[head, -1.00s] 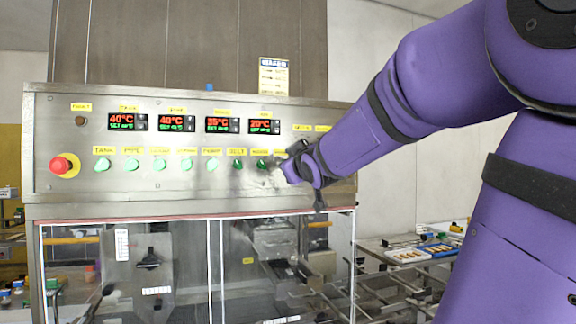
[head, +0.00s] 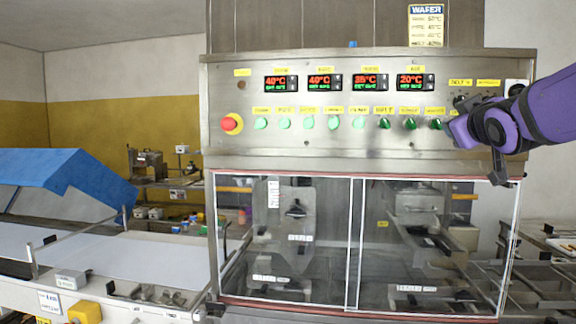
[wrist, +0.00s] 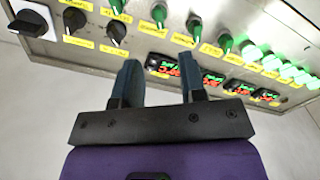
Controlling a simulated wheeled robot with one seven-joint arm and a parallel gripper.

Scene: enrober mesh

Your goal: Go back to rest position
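My purple arm (head: 548,108) reaches in from the right edge of the head view. Its wrist end is in front of the right part of the steel control panel (head: 300,153), by the rightmost green knobs (head: 436,124). In the wrist view my gripper (wrist: 160,75) has its two dark fingers apart, with nothing between them. I cannot tell from the head view how far the fingers are from the panel.
A red emergency button (head: 230,123) is at the panel's left. Below is a glass-fronted cabinet (head: 355,240). A white conveyor (head: 130,258) with a blue cover (head: 60,170) stands on the left. Metal racks stand at the lower right.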

